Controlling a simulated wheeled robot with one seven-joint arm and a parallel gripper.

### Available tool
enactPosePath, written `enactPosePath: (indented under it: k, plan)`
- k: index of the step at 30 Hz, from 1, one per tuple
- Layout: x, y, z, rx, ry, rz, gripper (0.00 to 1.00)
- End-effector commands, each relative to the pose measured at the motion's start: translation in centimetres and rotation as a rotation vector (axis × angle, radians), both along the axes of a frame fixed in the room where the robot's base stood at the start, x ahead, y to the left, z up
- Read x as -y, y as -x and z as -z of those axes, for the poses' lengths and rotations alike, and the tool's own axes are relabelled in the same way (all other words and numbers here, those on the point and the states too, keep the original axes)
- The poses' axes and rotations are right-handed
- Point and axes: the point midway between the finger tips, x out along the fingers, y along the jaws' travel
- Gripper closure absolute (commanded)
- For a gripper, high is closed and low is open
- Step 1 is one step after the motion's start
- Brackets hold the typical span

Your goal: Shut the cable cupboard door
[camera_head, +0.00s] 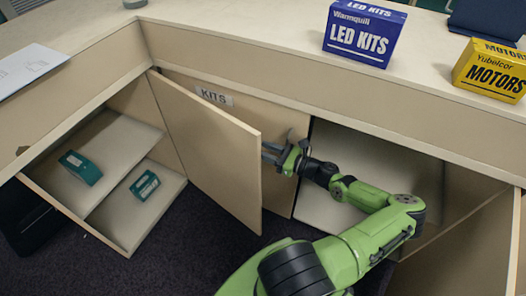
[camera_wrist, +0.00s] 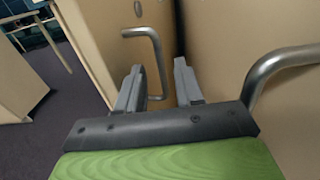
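A beige cupboard door (camera_head: 205,145) stands swung out from the counter in the head view, between the shelf compartment on the left and a panel labelled KITS (camera_head: 214,97). I cannot read a label naming the cable cupboard. My gripper (camera_head: 272,153) is at the free edge of this door, on its right side. In the wrist view my gripper (camera_wrist: 158,85) has its two fingers apart with nothing between them. A bent metal handle (camera_wrist: 153,40) is just beyond the fingertips; I cannot tell whether they touch it. A second metal handle (camera_wrist: 265,72) is close on the right.
The open shelf compartment (camera_head: 120,205) on the left holds two teal boxes (camera_head: 81,167). An open cupboard (camera_head: 335,205) lies behind my arm. On the counter stand a blue LED kits box (camera_head: 362,35) and a yellow motors box (camera_head: 492,70). Dark carpet lies below.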

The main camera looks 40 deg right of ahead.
Motion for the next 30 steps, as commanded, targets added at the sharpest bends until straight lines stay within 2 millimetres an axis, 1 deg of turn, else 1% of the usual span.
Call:
enactPosePath:
  k: [1,4,11,12,14,18,19,30]
  plan:
    - [-0.28,-0.65,0.11,0.001,0.000,-0.003,0.64]
    - [-0.51,-1.33,0.08,0.000,-0.001,-0.001,0.64]
    - [-0.52,-1.47,-0.02,0.000,-0.001,0.000,0.64]
    - [-0.52,-1.46,-0.02,0.000,-0.001,0.000,0.67]
    - [-0.52,-1.45,-0.01,-0.001,-0.001,0.000,0.76]
    - [-0.50,-1.43,-0.01,-0.001,0.000,0.000,0.98]
    - [-0.50,-1.43,-0.01,-0.001,0.000,0.000,1.00]
    - [-0.49,-1.42,0.00,-0.001,0.000,0.000,1.00]
